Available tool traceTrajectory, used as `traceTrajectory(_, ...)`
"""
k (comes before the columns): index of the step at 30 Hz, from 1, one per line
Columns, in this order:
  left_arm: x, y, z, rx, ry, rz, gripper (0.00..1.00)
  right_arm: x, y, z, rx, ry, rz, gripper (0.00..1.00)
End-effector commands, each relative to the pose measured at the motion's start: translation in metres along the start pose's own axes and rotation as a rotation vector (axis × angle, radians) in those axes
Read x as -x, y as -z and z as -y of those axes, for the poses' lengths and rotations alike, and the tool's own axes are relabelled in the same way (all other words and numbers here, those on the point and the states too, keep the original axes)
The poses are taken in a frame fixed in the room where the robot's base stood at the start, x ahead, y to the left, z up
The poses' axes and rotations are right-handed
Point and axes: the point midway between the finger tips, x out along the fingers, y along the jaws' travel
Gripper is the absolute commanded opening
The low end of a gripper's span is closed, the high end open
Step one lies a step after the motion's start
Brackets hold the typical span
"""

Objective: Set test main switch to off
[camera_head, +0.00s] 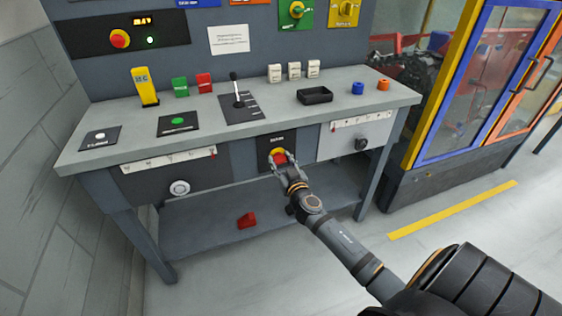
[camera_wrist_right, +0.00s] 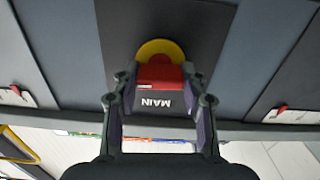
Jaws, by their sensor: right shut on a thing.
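The main switch, a red handle on a yellow disc (camera_head: 278,153), sits on a black plate in the middle of the bench front. It also shows in the right wrist view (camera_wrist_right: 160,75), with the upside-down word MAIN beside it. My right gripper (camera_head: 283,162) reaches the switch from the front and is shut on the red handle, one finger on each side. Its fingers show in the wrist view (camera_wrist_right: 160,92). The exact turn of the handle is hard to tell. My left gripper is not in view.
The benchtop (camera_head: 290,112) above holds a lever (camera_head: 237,90), a black tray (camera_head: 314,95) and small coloured blocks. A round dial (camera_head: 180,188) and a dark knob (camera_head: 361,143) flank the switch on the front. A red wedge (camera_head: 247,220) lies on the lower shelf.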

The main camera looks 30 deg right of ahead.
Motion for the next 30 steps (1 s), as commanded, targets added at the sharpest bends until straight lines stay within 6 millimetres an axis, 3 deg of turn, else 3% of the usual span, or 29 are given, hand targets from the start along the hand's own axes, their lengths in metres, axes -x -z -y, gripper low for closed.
traceTrajectory(15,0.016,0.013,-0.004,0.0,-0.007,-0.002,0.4,0.0,-0.001,0.001,0.439,0.001,0.001,0.12)
traceTrajectory(30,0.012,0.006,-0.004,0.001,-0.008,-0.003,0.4,0.0,-0.002,0.002,0.914,0.001,0.002,0.12)
